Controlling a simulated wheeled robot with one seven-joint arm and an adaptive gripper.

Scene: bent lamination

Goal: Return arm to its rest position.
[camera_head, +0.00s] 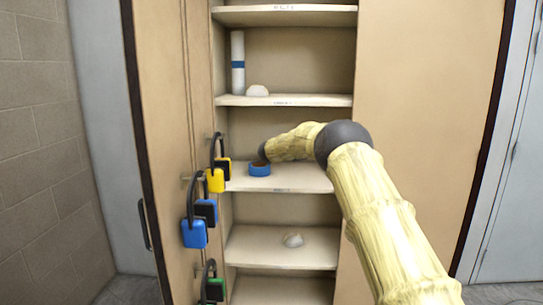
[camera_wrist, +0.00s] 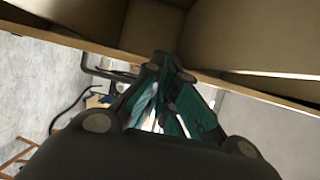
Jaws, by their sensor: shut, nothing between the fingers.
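My yellow arm reaches from the lower right into the open cabinet, bending at a dark elbow joint. Its far end is at the middle shelf (camera_head: 305,181), just above and behind a short blue ring-like object (camera_head: 259,170). In the head view the gripper fingers cannot be made out; only a dark part shows at the arm's end. In the wrist view my gripper (camera_wrist: 170,72) is shut, its dark, green-sided fingers drawn together with nothing held. Tan boards cross the wrist view above the fingers. Whether the arm's end touches the blue object cannot be told.
The open cabinet door (camera_head: 165,120) stands left, with yellow (camera_head: 215,180), blue (camera_head: 194,233) and green (camera_head: 214,289) padlocks hanging near its edge. A white cylinder (camera_head: 238,65) and pale lump (camera_head: 257,91) stand on the shelf above; another lump (camera_head: 293,240) lies below.

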